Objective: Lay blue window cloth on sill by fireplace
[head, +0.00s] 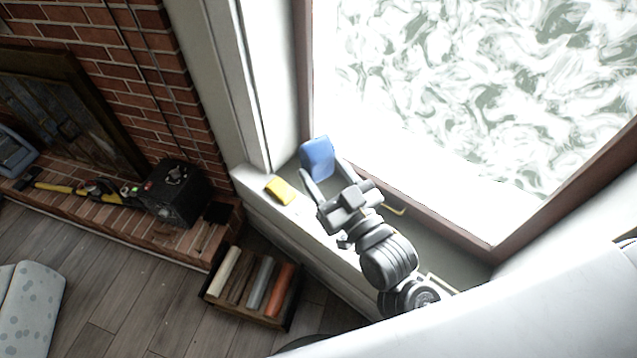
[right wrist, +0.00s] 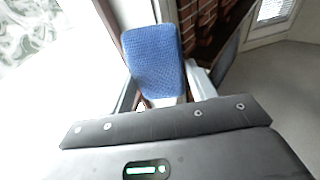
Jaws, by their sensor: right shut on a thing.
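The blue window cloth (head: 317,158) is a folded, textured pad above the far left end of the white sill (head: 318,228), near the window frame corner. My right gripper (head: 322,174) reaches over the sill and is shut on the cloth, with a finger on either side. In the right wrist view the cloth (right wrist: 153,60) stands up between the two fingers (right wrist: 158,98). I cannot tell whether its lower edge touches the sill. My left gripper is not in view.
A yellow sponge-like block (head: 280,190) lies on the sill, left of the gripper. The brick fireplace hearth (head: 150,215) holds a black box (head: 176,194) and yellow-handled tools. A crate of rolls (head: 250,287) stands on the floor below the sill. The large window (head: 480,90) borders the sill.

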